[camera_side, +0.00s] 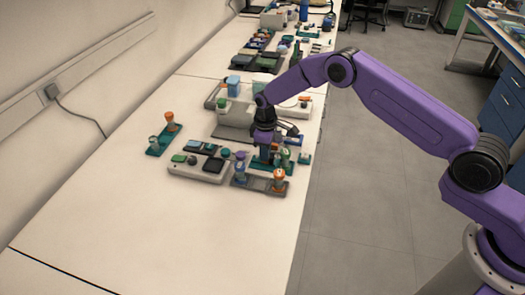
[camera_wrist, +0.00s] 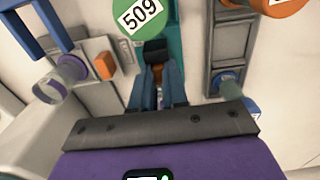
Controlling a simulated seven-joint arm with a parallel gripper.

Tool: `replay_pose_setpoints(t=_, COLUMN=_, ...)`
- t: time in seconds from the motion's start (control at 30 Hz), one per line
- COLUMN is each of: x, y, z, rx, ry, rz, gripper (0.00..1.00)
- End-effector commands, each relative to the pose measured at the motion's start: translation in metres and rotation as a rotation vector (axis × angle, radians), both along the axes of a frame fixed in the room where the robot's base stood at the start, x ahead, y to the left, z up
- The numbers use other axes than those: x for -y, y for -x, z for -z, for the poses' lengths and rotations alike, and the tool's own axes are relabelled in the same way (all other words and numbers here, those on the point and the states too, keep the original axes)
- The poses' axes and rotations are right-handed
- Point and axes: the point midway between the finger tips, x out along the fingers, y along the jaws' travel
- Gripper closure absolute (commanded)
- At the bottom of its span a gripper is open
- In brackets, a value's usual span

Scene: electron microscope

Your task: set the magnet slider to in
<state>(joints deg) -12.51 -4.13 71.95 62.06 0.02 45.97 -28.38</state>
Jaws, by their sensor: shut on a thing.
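My gripper (camera_wrist: 160,84) points down into the teal unit (camera_wrist: 175,45) in the wrist view. Its blue-grey fingers are closed around a small orange-brown knob, mostly hidden between them. I cannot read a label that shows whether this is the magnet slider or how it is set. A green round tag (camera_wrist: 140,14) marked 509 is just beyond the fingertips. In the side view my gripper (camera_side: 266,153) is low among the devices near the table's right edge, and the fingers hide the part they hold.
A grey slotted unit (camera_wrist: 230,45) with an orange-topped post stands close on the right in the wrist view. A grey panel with an orange block (camera_wrist: 104,64) is on the left. The white table (camera_side: 130,215) is clear at front left in the side view.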

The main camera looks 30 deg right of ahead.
Motion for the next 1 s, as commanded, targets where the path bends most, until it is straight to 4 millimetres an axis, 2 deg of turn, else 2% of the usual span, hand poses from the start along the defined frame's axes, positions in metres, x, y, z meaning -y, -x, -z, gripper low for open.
replay_pose_setpoints(t=0.23, x=0.015, y=0.014, z=0.000, rx=-0.002, ry=0.001, rz=0.000, gripper=1.00)
replay_pose_setpoints(t=0.63, x=0.020, y=0.019, z=0.000, rx=-0.010, ry=0.004, rz=0.001, gripper=1.00)
replay_pose_setpoints(t=0.67, x=0.020, y=0.019, z=0.000, rx=-0.010, ry=0.004, rz=0.001, gripper=0.80)
replay_pose_setpoints(t=0.7, x=0.020, y=0.019, z=0.000, rx=-0.010, ry=0.004, rz=0.002, gripper=0.67)
replay_pose_setpoints(t=0.73, x=0.020, y=0.019, z=0.001, rx=-0.010, ry=0.004, rz=0.002, gripper=0.61)
replay_pose_setpoints(t=1.0, x=0.018, y=0.018, z=0.000, rx=-0.005, ry=0.002, rz=0.001, gripper=0.61)
